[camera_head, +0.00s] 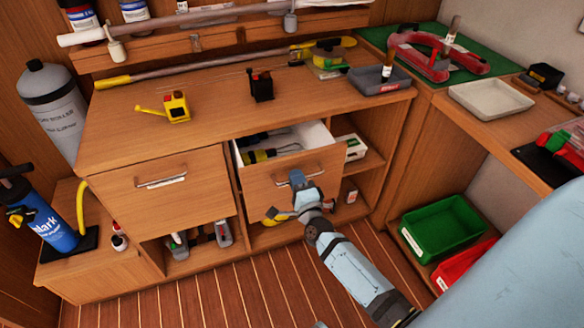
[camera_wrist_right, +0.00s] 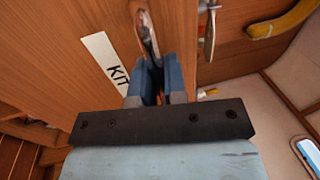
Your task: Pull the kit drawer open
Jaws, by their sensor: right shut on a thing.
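The kit drawer (camera_head: 287,180) stands partly open below the worktop, right of a closed drawer. Its white inside shows at the top, with yellow-and-black handled tools in it. My right gripper (camera_head: 298,180) is at the drawer's front and shut on its metal bar handle (camera_wrist_right: 149,35). In the right wrist view, the blue fingers (camera_wrist_right: 158,78) close around the handle, beside a white label reading KIT (camera_wrist_right: 108,62). The gripper hides part of the handle. My left gripper is not in view.
A closed drawer (camera_head: 160,183) with its own handle is to the left. Open shelves lie below and to the right. A green bin (camera_head: 442,228) and a red bin (camera_head: 463,266) stand at lower right. The plank floor (camera_head: 215,300) in front is clear.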

